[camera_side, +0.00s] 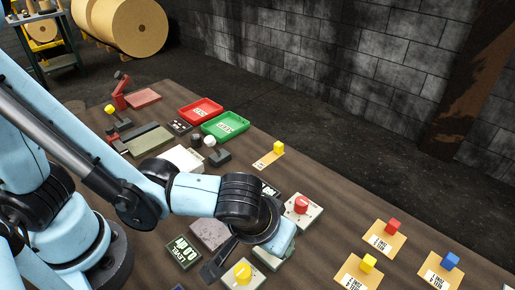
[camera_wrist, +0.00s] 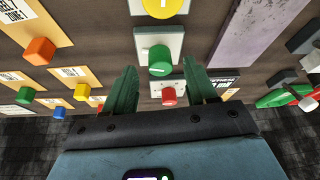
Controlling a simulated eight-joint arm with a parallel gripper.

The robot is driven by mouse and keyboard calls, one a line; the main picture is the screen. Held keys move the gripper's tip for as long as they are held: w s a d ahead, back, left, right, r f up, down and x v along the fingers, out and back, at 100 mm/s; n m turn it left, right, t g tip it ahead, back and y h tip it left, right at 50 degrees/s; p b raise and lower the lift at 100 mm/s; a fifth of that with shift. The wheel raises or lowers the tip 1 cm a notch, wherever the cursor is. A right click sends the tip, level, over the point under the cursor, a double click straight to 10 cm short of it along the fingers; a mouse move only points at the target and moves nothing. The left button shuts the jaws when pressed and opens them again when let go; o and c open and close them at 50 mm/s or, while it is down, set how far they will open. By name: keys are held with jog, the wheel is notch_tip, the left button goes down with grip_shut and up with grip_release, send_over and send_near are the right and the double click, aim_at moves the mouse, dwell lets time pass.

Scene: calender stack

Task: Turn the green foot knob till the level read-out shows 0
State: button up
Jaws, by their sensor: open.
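The green foot knob (camera_wrist: 160,60) sits on a pale square plate in the wrist view. My gripper (camera_wrist: 160,66) is open, with one green finger on each side of the knob in the picture. I see gaps on both sides and cannot tell how far the fingertips are above it. In the side view my gripper (camera_side: 232,262) points down over the knob plates, and my wrist hides the green knob. The level read-out (camera_side: 183,252) is a dark panel with pale green characters left of my gripper; its value is too small and tilted to read surely.
A yellow knob (camera_side: 242,272) and a red knob (camera_side: 301,204) stand on neighbouring plates either side of my gripper. Red (camera_side: 214,105) and green (camera_side: 241,122) trays stand farther back.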

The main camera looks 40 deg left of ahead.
jog(key=v, duration=0.9)
jog(key=shift+r, duration=0.35)
jog(key=w+a+m+t, duration=0.1)
jog(key=w+a, duration=0.2)
jog(key=a, duration=0.8)
jog(key=w+a+m+t, duration=0.1)
jog(key=w+a, duration=0.3)
jog(key=a, duration=0.8)
jog(key=shift+r+t+h, duration=0.3)
jog(key=shift+r+h, duration=0.05)
jog(key=shift+h, duration=0.05)
dwell(2.0)
